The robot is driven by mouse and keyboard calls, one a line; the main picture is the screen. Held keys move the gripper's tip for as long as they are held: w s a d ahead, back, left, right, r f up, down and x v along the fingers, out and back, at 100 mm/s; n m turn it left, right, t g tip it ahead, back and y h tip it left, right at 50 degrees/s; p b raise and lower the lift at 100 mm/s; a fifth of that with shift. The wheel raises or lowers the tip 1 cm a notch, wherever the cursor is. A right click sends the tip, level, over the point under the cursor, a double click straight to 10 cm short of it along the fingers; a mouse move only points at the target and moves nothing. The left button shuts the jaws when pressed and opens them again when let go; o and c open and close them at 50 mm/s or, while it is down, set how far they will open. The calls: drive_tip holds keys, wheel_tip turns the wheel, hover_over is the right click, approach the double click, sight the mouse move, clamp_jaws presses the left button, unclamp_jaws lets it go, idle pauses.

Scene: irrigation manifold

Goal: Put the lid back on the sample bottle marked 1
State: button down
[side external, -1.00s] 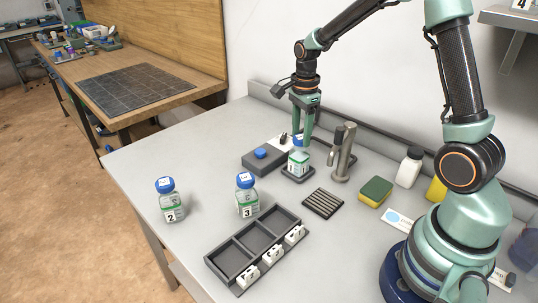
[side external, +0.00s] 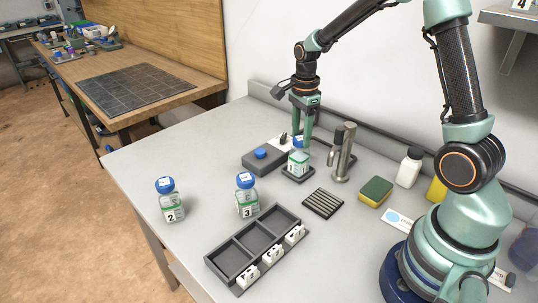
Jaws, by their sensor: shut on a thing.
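The sample bottle marked 1 (side external: 298,162) stands upright on a small dark square pad (side external: 298,177) near the back of the bench. My gripper (side external: 300,140) points straight down over the bottle. It is shut on a blue lid (side external: 298,141) at the bottle's mouth. The fingers partly hide the lid, and I cannot tell whether it is fully seated. Bottle 2 (side external: 171,204) and bottle 3 (side external: 246,198) stand to the left and front, each with a blue lid on.
A dark block with a blue round top (side external: 260,153) sits just left of bottle 1. A grey metal post (side external: 345,152) stands close on its right. A ribbed dark mat (side external: 323,203), a sponge (side external: 376,191) and a three-compartment tray (side external: 225,260) lie nearer. The bench's left part is clear.

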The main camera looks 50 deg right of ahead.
drive_tip(key=shift+c, duration=1.2)
unclamp_jaws()
drive_tip(key=shift+o, duration=1.2)
drive_tip(key=shift+r, duration=3.5)
